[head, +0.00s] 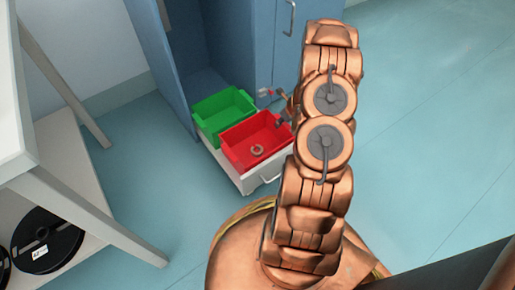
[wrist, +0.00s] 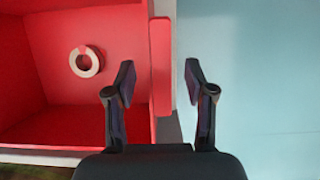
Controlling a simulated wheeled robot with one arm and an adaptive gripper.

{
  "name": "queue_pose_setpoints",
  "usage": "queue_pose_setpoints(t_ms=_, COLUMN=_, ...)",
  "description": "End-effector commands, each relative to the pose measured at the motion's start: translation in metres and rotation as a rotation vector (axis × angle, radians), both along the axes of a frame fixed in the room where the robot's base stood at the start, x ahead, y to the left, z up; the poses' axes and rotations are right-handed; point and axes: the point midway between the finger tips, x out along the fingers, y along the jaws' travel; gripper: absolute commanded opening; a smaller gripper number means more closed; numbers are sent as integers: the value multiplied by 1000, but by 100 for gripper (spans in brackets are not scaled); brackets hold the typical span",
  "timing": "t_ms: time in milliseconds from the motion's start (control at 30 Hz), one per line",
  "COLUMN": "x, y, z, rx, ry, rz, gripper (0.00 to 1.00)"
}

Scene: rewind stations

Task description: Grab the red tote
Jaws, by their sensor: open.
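The red tote (head: 272,152) sits in a pulled-out drawer, with a small pale ring (head: 257,151) lying inside it. In the wrist view the tote (wrist: 45,120) fills the left side, with the ring (wrist: 85,61) on its floor. My gripper (wrist: 158,80) is open. A red strip on the tote's side (wrist: 160,65) shows between its two fingers, with a gap on both sides. I cannot tell whether the fingers are low enough to straddle it. In the head view my gripper is at the tote's right side, partly hidden by my arm.
A green tote (head: 225,112) stands right behind the red one. The drawer (head: 250,181) has a pale front with a handle and extends from a blue cabinet (head: 262,45). A white shelf (head: 75,205) with black spools stands at left. The floor at right is clear.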

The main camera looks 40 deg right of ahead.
Motion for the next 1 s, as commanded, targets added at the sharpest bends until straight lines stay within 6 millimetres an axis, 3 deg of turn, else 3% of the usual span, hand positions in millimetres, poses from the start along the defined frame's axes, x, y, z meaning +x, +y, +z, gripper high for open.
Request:
queue_pose_setpoints(t_ms=267, x=1, y=0, z=-2, rx=1, ry=0, rz=-1, gripper=54)
queue_pose_setpoints(t_ms=800, x=0, y=0, z=-3, rx=1, ry=1, rz=-1, gripper=0)
queue_pose_setpoints(t_ms=1000, x=0, y=0, z=-3, rx=0, ry=1, rz=0, gripper=0)
